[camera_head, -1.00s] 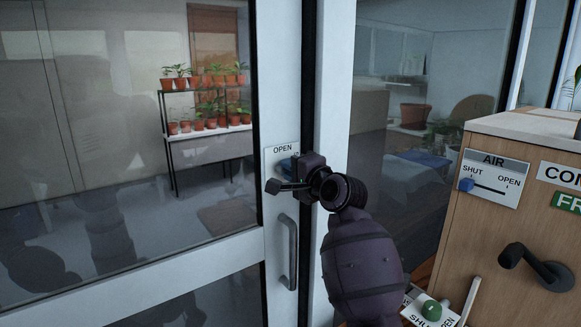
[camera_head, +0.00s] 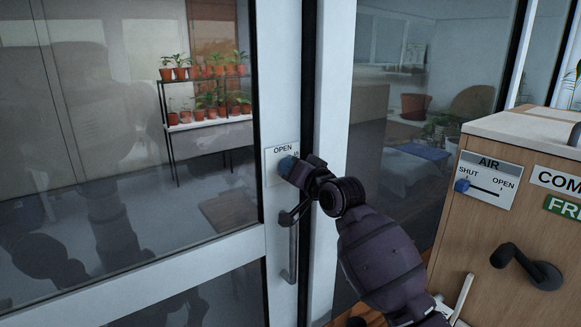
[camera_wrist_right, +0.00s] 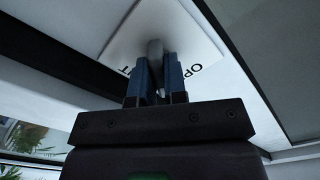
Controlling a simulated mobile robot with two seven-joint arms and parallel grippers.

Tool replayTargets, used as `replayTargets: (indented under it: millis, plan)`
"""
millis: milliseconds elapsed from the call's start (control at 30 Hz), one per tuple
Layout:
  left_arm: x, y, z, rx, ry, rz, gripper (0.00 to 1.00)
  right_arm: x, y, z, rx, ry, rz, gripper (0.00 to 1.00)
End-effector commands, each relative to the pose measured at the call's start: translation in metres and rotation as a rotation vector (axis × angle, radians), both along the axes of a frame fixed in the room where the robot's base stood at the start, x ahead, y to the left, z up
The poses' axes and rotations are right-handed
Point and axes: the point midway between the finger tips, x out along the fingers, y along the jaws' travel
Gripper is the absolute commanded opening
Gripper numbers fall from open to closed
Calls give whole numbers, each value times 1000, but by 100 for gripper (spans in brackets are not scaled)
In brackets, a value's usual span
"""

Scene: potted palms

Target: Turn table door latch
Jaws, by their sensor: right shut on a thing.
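The door latch plate (camera_head: 272,152) is a white plate marked OPEN on the pale frame of the glass door, with part of its lettering covered. My right gripper (camera_head: 287,167) reaches the plate from the right, its blue fingertips against it. In the right wrist view, the two blue fingers (camera_wrist_right: 159,78) are shut on the grey latch (camera_wrist_right: 155,48), which stands out from the plate. In the head view the gripper hides the latch. My left gripper is not in view.
A vertical pull handle (camera_head: 292,250) is below the plate. On the right stands a wooden cabinet (camera_head: 470,225) with an AIR slider (camera_head: 462,185) and a black crank (camera_head: 525,265). Potted plants (camera_head: 205,70) on a rack show behind the glass.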

Motion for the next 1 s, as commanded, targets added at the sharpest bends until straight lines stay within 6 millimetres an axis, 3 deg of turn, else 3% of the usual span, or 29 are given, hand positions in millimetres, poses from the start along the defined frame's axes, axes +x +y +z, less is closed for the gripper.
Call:
replayTargets:
  millis: [500, 1000]
  plan:
    - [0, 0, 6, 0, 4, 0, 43, 0, -1, -1, -366, -260, -1, 0]
    - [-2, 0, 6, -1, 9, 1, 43, 0, 0, -1, -517, -372, 0, 0]
